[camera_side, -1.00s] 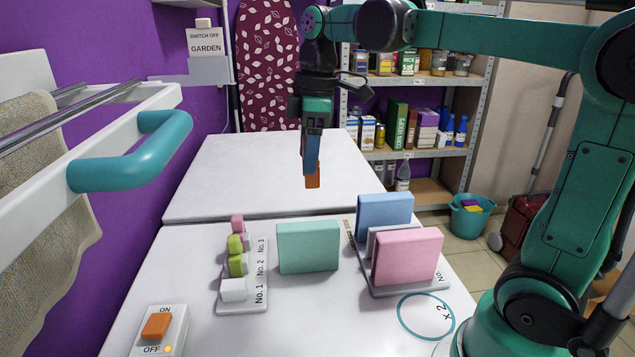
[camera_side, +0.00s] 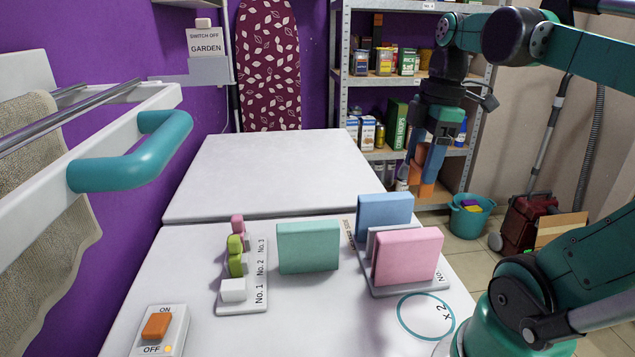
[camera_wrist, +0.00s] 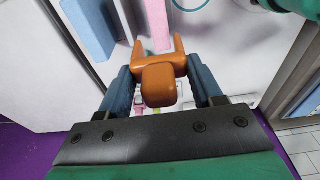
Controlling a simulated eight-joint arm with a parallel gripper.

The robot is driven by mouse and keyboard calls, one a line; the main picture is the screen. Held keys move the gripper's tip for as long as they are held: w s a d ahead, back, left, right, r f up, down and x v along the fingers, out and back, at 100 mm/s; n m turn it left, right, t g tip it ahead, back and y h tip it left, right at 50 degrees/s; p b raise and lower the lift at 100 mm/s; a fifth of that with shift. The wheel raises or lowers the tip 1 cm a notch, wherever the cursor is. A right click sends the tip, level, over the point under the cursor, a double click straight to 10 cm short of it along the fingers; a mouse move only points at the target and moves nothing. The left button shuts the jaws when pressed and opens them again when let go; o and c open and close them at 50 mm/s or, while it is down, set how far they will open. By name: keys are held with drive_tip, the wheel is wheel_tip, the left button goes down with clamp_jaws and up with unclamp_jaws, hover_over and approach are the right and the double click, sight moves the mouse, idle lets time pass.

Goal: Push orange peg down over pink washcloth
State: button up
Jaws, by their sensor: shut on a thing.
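My gripper (camera_side: 428,152) is shut on the orange peg (camera_side: 424,184) and holds it in the air, above and behind the rack at the right. In the wrist view the peg (camera_wrist: 159,85) sits between my blue fingers, its two prongs pointing away from my palm. The pink washcloth (camera_side: 407,257) is a folded, upright slab in the front of the grey rack (camera_side: 382,288). Its top edge is free, and the peg is apart from it. In the wrist view the washcloth (camera_wrist: 160,24) shows as a narrow strip beyond the prongs.
A blue slab (camera_side: 384,216) stands behind the pink one. A mint slab (camera_side: 308,247) stands to the left. A teal ring marked x2 (camera_side: 425,316) is in front. The rear table (camera_side: 270,175) is clear.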

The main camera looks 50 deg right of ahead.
hover_over(408, 234)
drive_tip(key=shift+f, duration=3.4)
drive_tip(key=shift+f, duration=2.25)
drive_tip(key=o, duration=1.4)
drive_tip(key=shift+s+r, duration=0.1)
drive_tip(key=shift+s+d+r, duration=0.1)
drive_tip(key=shift+d+r, duration=0.05)
drive_tip(key=shift+r, duration=1.2)
drive_tip(key=shift+s+d+r, duration=0.1)
drive_tip(key=shift+r, duration=1.25)
drive_tip(key=w+a+f+m+t+h, duration=0.1)
drive_tip(key=w+a+f+m+t, duration=0.1)
drive_tip(key=w+a+m+t, duration=0.4)
drive_tip(key=w+a+m, duration=0.3)
drive_tip(key=a, duration=0.4)
drive_tip(key=shift+f, duration=0.15)
